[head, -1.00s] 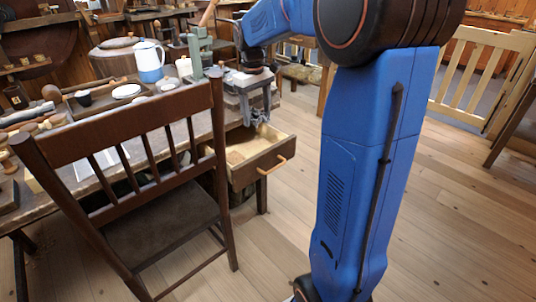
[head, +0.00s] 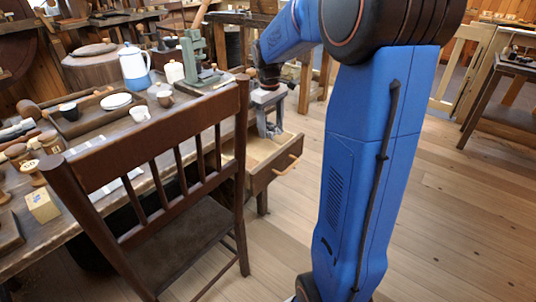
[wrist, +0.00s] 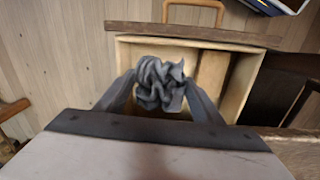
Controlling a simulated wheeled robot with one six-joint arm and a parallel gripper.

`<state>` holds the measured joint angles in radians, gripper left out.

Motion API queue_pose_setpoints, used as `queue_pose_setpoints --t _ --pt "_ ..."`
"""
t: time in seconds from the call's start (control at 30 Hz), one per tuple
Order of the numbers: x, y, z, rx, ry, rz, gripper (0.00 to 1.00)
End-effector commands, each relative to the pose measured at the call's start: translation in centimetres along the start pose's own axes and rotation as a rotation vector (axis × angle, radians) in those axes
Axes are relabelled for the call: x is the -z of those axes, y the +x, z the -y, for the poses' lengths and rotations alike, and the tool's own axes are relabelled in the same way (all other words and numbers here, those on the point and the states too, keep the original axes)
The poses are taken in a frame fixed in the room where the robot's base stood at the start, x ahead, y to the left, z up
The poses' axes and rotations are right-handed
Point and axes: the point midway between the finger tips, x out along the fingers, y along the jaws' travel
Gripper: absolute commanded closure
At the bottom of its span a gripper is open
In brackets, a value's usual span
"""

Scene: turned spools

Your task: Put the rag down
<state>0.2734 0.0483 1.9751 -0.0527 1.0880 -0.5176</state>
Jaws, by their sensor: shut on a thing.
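The rag (wrist: 160,84) is a crumpled grey-blue cloth, seen in the wrist view between the two fingers of my gripper (wrist: 162,92). My gripper is shut on it. The rag appears over the open drawer (wrist: 125,52), which shows bare pale wood and a block-like piece on the right. I cannot tell whether the rag touches the drawer floor. In the head view my gripper (head: 268,132) points down over the drawer (head: 276,178) at the workbench's right end. The rag is not clearly seen there.
A dark wooden chair (head: 175,160) stands in front of the workbench (head: 85,205). The bench holds a tray (head: 80,122), a blue-and-white pot (head: 134,68), a green metal tool (head: 194,55) and several turned spools.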

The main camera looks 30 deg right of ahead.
Motion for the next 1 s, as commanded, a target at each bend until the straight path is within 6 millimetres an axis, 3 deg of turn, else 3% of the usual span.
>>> queue_pose_setpoints --t 0.33,0.57,0.8,1.0 --pt "-0.1 5.2 0.3 0.001 0.0 0.003 0.63" --pt "-0.1 6.6 0.4 0.001 0.0 0.003 0.63" --pt "-0.1 9.5 0.6 0.002 0.0 0.003 0.63" --pt "0.0 9.8 0.6 0.0 0.001 0.0 0.63"
